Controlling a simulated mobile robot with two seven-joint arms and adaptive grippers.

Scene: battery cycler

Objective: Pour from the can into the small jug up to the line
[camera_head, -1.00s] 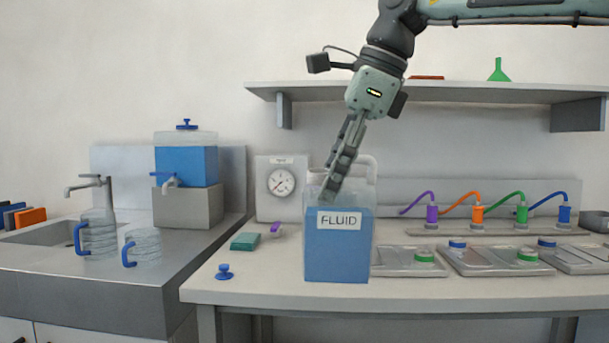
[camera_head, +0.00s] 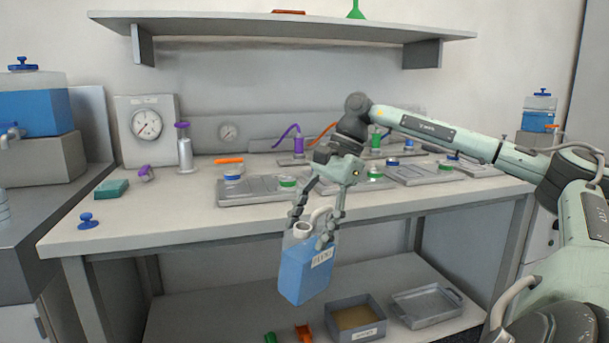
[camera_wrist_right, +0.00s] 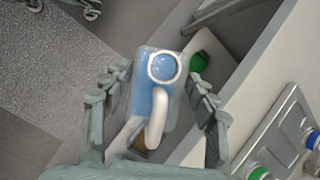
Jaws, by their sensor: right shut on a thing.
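The can (camera_head: 305,272) is a clear, squarish container of blue liquid with a white label and a white handle. My right gripper (camera_head: 317,222) is shut on it near the top and holds it in the air before the bench's front edge, slightly tilted. In the right wrist view the can (camera_wrist_right: 143,100) sits between the fingers (camera_wrist_right: 157,105), and its round mouth shows uncapped. A sliver of a clear vessel (camera_head: 3,208) shows at the left edge of the head view; I cannot tell which jug it is. My left gripper is not in view.
A blue stopper (camera_head: 88,221), teal sponge (camera_head: 112,189) and dial gauge (camera_head: 146,124) are on the bench (camera_head: 165,222). Metal trays (camera_head: 262,192) stand behind the can. A bin (camera_head: 354,316) and a tray (camera_head: 427,305) sit on the lower shelf. The bench's front left is mostly clear.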

